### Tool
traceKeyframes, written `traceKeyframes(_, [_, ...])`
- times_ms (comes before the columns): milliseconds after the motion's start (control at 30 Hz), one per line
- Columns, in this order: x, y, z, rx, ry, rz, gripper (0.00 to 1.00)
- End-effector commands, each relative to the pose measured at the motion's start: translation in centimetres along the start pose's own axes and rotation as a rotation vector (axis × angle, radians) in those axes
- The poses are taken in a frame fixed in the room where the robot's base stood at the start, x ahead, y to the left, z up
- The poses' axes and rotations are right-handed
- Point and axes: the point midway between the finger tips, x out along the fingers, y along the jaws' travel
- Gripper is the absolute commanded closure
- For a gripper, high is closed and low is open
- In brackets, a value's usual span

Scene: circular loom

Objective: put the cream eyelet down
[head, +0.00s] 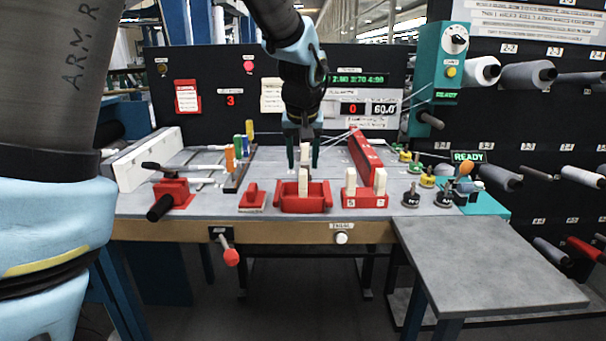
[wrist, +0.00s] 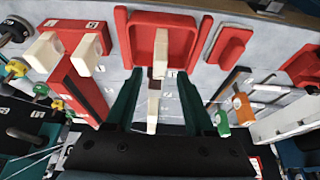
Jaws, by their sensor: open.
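A cream block (wrist: 153,108), which looks like the eyelet, stands between the fingers of my gripper in the wrist view, with space on both sides. It also shows between the fingers in the head view (head: 304,154). My gripper (head: 303,165) is open and points down just behind the red tray; its green fingers also show in the wrist view (wrist: 159,76). A second cream block (wrist: 160,50) stands at the red tray (head: 318,205) and overlaps the first in view. I cannot tell whether the two touch, or what the first block's base rests on.
A red stand (head: 365,202) with two cream blocks is right of the tray. A red block (head: 252,198) lies to the left. A long red bar (head: 366,152) and several coloured spools are at the right. The grey side table (head: 480,255) is clear.

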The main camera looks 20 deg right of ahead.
Motion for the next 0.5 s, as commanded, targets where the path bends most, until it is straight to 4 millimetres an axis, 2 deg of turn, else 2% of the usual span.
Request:
traceKeyframes(200, [-4.4,0.1,0.0,0.000,0.004,0.003,0.46])
traceKeyframes(333, [-6.1,0.1,0.0,0.000,0.002,0.002,0.46])
traceKeyframes(500, [-7.2,0.0,0.0,0.000,0.000,0.001,0.46])
